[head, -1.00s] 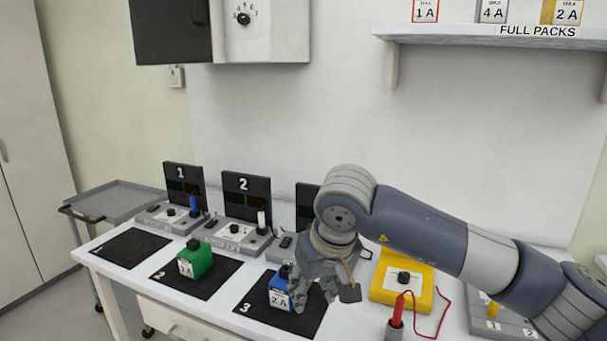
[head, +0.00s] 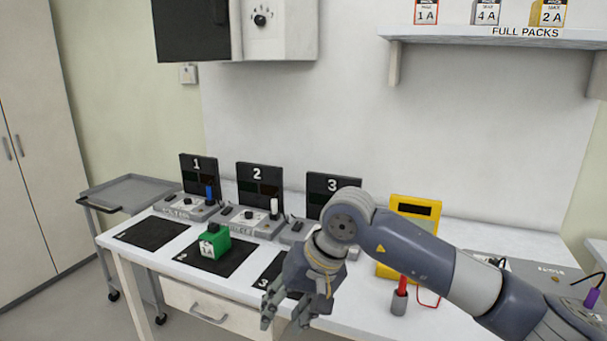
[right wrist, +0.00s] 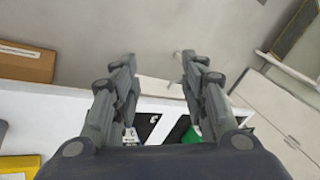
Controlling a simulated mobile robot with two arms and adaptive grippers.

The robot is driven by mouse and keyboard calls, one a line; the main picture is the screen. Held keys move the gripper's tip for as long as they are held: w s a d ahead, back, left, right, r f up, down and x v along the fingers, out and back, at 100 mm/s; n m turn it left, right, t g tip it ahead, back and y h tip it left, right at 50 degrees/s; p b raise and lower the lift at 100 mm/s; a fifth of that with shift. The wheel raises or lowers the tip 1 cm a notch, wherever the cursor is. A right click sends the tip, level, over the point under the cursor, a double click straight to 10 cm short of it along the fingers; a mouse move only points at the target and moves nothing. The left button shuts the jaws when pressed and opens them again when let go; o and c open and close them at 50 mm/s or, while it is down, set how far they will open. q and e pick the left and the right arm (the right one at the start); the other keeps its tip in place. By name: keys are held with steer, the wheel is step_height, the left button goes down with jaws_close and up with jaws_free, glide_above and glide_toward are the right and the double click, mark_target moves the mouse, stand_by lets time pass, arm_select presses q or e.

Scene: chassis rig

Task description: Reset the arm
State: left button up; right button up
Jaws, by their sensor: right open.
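My right gripper (head: 285,318) hangs over the front of the bench near mat 3 (head: 268,278), fingers pointing down toward the front edge. In the right wrist view its two fingers (right wrist: 158,60) are spread with nothing between the tips. The blue pack is hidden behind my gripper in the head view; a small part by the left finger in the wrist view may be it, but I cannot tell. The green pack (head: 214,241) stands on mat 2 (head: 232,262); it also shows by the right finger in the wrist view (right wrist: 191,135). My left gripper is not in view.
Mat 1 (head: 152,233) is bare. Chargers marked 1 (head: 198,175), 2 (head: 259,188) and 3 (head: 334,187) stand behind the mats. A yellow meter (head: 414,214) and a red probe in a holder (head: 399,302) are near my arm. A grey cart (head: 135,192) stands left.

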steer(key=s+a+f+m+g+y, duration=0.2)
steer(key=a+f+m+g+y, duration=0.1)
steer(key=a+m+y, duration=0.35)
steer(key=w+d+f+m+t+y, duration=0.2)
steer(key=w+f+m+t+y, duration=0.55)
steer(key=m, duration=1.55)
steer(key=d+f+m+t+h, duration=0.3)
steer(key=d+f+m+h, duration=0.4)
steer(key=f+m, duration=0.6)
steer(key=d+f+m+t+h, duration=0.4)
steer(key=d+f+m, duration=0.55)
steer(key=f, duration=0.65)
steer(key=s+d+f+m+g+h, duration=0.3)
steer(key=s+d+f+m, duration=0.25)
steer(key=s+f, duration=0.55)
steer(key=s+d+f+m+g+h, duration=0.2)
steer(key=s+d+f+m+h, duration=0.3)
steer(key=s+f, duration=0.6)
steer(key=s+d+f+m+g, duration=0.1)
steer(key=s+f+m+g, duration=0.1)
steer(key=s, duration=0.7)
steer(key=s+d+f+m+g, duration=0.1)
steer(key=s+f+m+g, duration=0.1)
steer(key=s, duration=0.8)
steer(key=s+d+f+m+g, duration=0.2)
steer(key=s+f+m+g, duration=0.1)
steer(key=s, duration=0.7)
steer(key=shift+f+m, duration=0.45)
steer(key=shift+m, duration=0.4)
